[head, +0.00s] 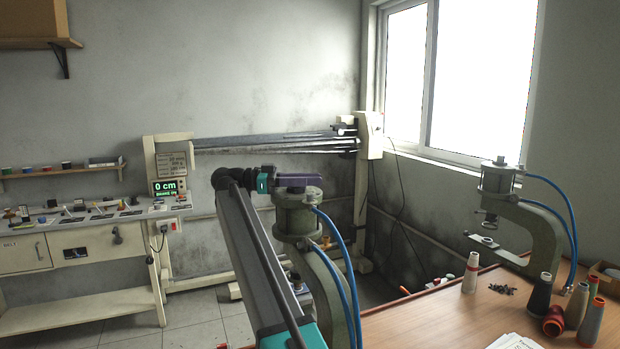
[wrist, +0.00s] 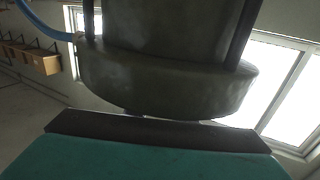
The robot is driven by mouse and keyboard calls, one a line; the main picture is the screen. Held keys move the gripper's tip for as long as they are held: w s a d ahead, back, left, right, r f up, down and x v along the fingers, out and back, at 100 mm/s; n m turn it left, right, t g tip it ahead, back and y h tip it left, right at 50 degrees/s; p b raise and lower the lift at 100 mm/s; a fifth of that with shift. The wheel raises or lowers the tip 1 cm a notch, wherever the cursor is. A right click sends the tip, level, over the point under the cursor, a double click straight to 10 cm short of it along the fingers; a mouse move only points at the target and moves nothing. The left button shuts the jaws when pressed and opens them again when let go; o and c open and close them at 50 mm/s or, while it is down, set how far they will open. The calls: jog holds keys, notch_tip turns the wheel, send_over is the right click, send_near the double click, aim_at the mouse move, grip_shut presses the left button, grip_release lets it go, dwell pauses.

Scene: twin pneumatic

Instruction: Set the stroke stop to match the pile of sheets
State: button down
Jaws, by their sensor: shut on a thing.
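The near press (head: 301,218) is grey-green, with a cylinder on a curved arm and blue hoses. My gripper (head: 304,181) is at the top of this cylinder. It is shut on what appears to be the stroke stop there, which the jaws hide. In the wrist view, the cylinder's dark round flange (wrist: 165,85) fills the middle, right beside my gripper (wrist: 160,132). The far press (head: 515,205) stands on the right, with a small knob on its top. White sheets (head: 514,342) lie at the table's front edge, cut off by the frame; their thickness cannot be told.
The wooden table (head: 440,312) carries thread cones (head: 538,297), a white bottle-like cone (head: 471,272) and a small dark heap (head: 503,289). Blue hoses (head: 340,262) hang beside the near press. A long rail machine and a bench (head: 75,245) stand along the wall.

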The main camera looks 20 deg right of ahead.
jog(key=c, duration=1.5)
grip_release()
jog(key=shift+r, duration=0.1)
jog(key=shift+r+p, duration=1.8)
jog(key=shift+p, duration=0.1)
jog(key=s+a+b, duration=0.1)
jog(key=s, duration=0.3)
jog(key=s+a+b, duration=0.1)
jog(key=s+b, duration=0.1)
jog(key=s, duration=0.3)
jog(key=s+a+b, duration=0.1)
jog(key=s, duration=0.4)
jog(key=shift+a+r, duration=0.2)
jog(key=shift+r, duration=0.2)
jog(key=shift+s+a+r+b, duration=0.15)
jog(key=shift+s+b, duration=0.1)
jog(key=shift+s, duration=0.15)
jog(key=shift+s+a+r+b, duration=0.1)
jog(key=shift+s+b, duration=0.1)
jog(key=shift+s, duration=0.2)
